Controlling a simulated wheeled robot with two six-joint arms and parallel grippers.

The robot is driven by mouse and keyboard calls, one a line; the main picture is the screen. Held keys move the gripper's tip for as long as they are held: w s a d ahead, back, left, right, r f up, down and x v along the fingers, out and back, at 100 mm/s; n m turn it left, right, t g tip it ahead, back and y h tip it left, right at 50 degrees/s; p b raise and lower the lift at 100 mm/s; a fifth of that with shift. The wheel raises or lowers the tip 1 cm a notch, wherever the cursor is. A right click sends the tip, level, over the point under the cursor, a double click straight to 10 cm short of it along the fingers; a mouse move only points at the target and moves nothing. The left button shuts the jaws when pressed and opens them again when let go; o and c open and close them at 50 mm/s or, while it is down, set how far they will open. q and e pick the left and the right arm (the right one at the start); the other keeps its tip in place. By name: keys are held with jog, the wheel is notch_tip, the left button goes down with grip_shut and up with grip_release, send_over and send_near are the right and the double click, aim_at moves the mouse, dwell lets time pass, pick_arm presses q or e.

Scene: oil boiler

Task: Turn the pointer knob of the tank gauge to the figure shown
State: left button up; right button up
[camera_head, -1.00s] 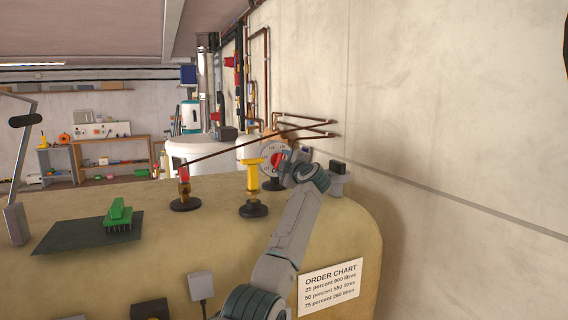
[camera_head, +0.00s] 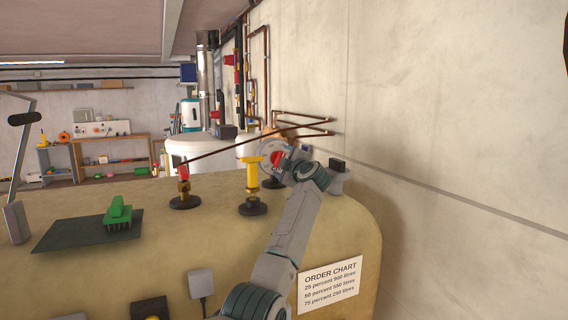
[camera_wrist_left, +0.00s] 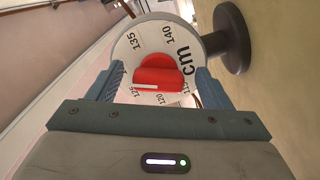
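The tank gauge has a round white dial (camera_wrist_left: 128,50) marked in cm, with 135 and 140 readable and lower figures partly covered. A red pointer knob (camera_wrist_left: 160,72) sits at its centre, with a pale line along its lower edge. My left gripper (camera_wrist_left: 160,80) is open, with one finger on each side of the knob and dial showing between. In the head view the dial (camera_head: 267,150) and knob (camera_head: 277,157) are partly hidden by my left gripper (camera_head: 287,162). An order chart (camera_head: 330,286) on the tank lists 25, 50 and 75 percent with litres. My right gripper is out of view.
The tan tank top (camera_head: 160,245) carries a yellow fitting (camera_head: 252,170), a red-topped fitting (camera_head: 184,180) and a green brush (camera_head: 118,214) on a dark mat (camera_head: 75,235). A concrete wall (camera_head: 460,130) stands close on the right. A thin pipe crosses above the fittings.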

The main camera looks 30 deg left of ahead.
pick_arm(q)
jog(key=shift+s+d+f+b, duration=0.1)
jog(key=shift+s+d+b, duration=0.15)
jog(key=shift+d+b, duration=0.1)
jog(key=b+v, duration=0.5)
jog(key=v, duration=0.3)
jog(key=shift+s+d, duration=0.2)
jog(key=shift+d, duration=0.15)
jog(key=shift+s+d, duration=0.4)
jog(key=shift+s, duration=0.1)
